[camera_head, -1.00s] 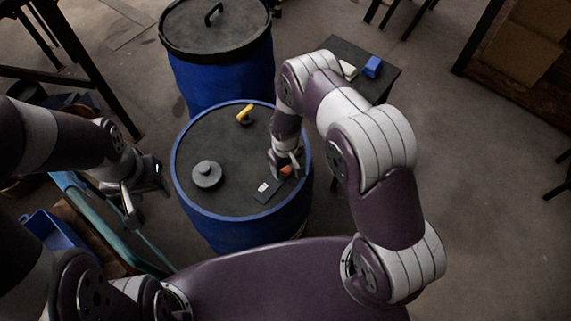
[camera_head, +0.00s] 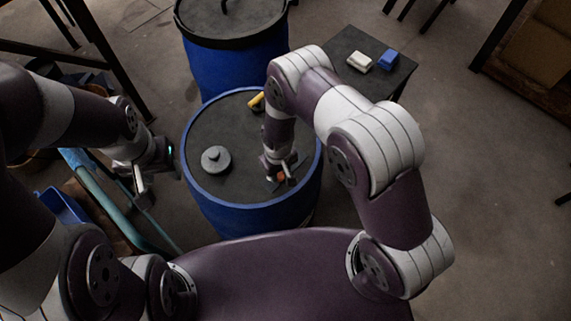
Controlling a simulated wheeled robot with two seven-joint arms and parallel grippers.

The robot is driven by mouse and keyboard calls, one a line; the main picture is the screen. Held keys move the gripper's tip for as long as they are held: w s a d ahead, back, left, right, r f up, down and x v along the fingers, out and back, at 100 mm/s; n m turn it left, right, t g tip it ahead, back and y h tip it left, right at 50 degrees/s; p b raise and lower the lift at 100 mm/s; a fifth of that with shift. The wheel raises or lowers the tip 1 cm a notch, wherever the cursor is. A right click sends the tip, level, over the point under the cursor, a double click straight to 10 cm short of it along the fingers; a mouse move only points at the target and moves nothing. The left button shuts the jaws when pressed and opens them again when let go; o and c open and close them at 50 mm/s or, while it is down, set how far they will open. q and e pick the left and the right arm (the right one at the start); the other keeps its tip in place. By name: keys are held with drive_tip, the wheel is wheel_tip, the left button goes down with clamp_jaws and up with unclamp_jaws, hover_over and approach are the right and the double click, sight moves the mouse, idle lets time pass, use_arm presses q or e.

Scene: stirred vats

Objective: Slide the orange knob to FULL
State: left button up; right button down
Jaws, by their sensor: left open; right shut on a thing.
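The orange knob (camera_head: 281,176) shows as a small orange patch between the fingers of my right gripper (camera_head: 281,178). That gripper is shut on it, pointing down at the dark top of the near blue drum (camera_head: 198,198), toward its front right. The knob's dark plate and its white label are mostly hidden by the gripper; I cannot read any mark there. My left gripper (camera_head: 143,190) is open and empty, outside the drum at its left.
A grey round knobbed lid (camera_head: 215,160) and a yellow handle (camera_head: 257,100) are on the drum top. A second blue drum (camera_head: 232,70) stands behind. A dark side table (camera_head: 345,43) holds a white block (camera_head: 360,61) and a blue block (camera_head: 387,60).

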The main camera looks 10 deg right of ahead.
use_arm(q)
drive_tip(key=shift+s+a, duration=0.1)
use_arm(e)
drive_tip(key=shift+s, duration=0.1)
drive_tip(key=c, duration=0.8)
unclamp_jaws()
drive_tip(key=shift+a, duration=0.1)
use_arm(q)
drive_tip(key=shift+s+a, duration=0.15)
drive_tip(key=shift+a, duration=0.1)
use_arm(e)
drive_tip(key=shift+o, duration=0.2)
drive_tip(key=shift+s+a, duration=0.1)
drive_tip(key=shift+a, duration=0.05)
drive_tip(key=shift+r, duration=0.1)
drive_tip(key=shift+r, duration=0.35)
use_arm(q)
wheel_tip(320, 180, down, 2)
drive_tip(key=shift+d+f+b, duration=0.1)
drive_tip(key=shift+f+b, duration=0.15)
drive_tip(key=shift+b, duration=0.95)
use_arm(e)
wheel_tip(320, 180, up, 12)
